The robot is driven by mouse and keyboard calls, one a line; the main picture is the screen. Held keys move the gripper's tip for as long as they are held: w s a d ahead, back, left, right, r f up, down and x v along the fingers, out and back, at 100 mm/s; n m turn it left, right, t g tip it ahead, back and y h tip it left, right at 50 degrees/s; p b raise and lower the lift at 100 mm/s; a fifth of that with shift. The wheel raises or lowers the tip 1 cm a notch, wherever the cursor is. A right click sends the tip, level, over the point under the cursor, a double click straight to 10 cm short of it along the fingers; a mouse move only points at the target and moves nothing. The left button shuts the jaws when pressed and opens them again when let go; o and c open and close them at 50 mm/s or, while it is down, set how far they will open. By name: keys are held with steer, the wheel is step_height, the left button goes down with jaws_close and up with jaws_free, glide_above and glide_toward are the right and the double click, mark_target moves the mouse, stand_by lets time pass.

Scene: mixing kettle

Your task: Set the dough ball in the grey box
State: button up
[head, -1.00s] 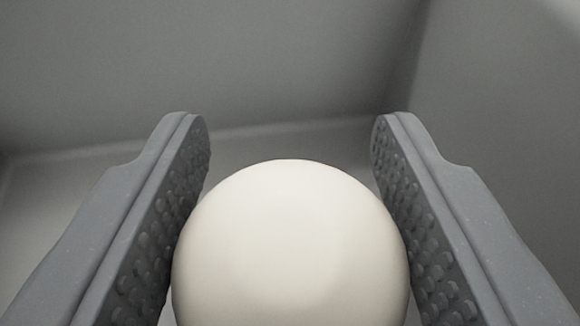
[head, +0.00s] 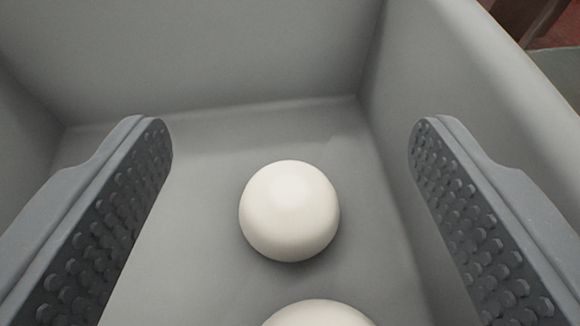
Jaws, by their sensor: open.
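A smooth cream-white dough ball (head: 289,211) rests on the floor of the grey box (head: 200,55), near the middle of the view. A second white ball (head: 318,314) shows only its top at the bottom edge; the rest is cut off. My gripper (head: 290,140) is open, its two studded fingers wide apart on either side of the first ball. The fingers touch neither ball. The gripper is above the box floor, pointing into the box.
The grey box walls rise at the back, left and right. The right rim (head: 520,60) runs close beside my right finger. Beyond it at the top right is a brown and reddish area. The box floor beyond the first ball is bare.

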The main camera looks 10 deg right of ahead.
steer(key=shift+v, duration=1.2)
steer(key=w+a+r+y, duration=0.1)
steer(key=w+r+y, duration=0.1)
steer(key=r, duration=0.5)
steer(key=w+a+r+y, duration=0.1)
steer(key=w+r+y, duration=0.1)
steer(key=r, duration=0.5)
steer(key=s+d+r+n+t+y, duration=0.1)
steer(key=d+r, duration=0.1)
steer(key=r, duration=0.6)
steer(key=s+d+r+n+y, duration=0.1)
steer(key=s+d+r+y, duration=0.15)
steer(key=r, duration=0.55)
steer(key=s+d+r+h, duration=0.2)
steer(key=s+d+r, duration=0.5)
steer(key=d+r, duration=0.2)
steer(key=s+d+r+h, duration=0.2)
steer(key=s+d+r, duration=0.5)
steer(key=d+r, duration=0.2)
steer(key=shift+d+n+t, duration=0.4)
steer(key=shift+d, duration=0.4)
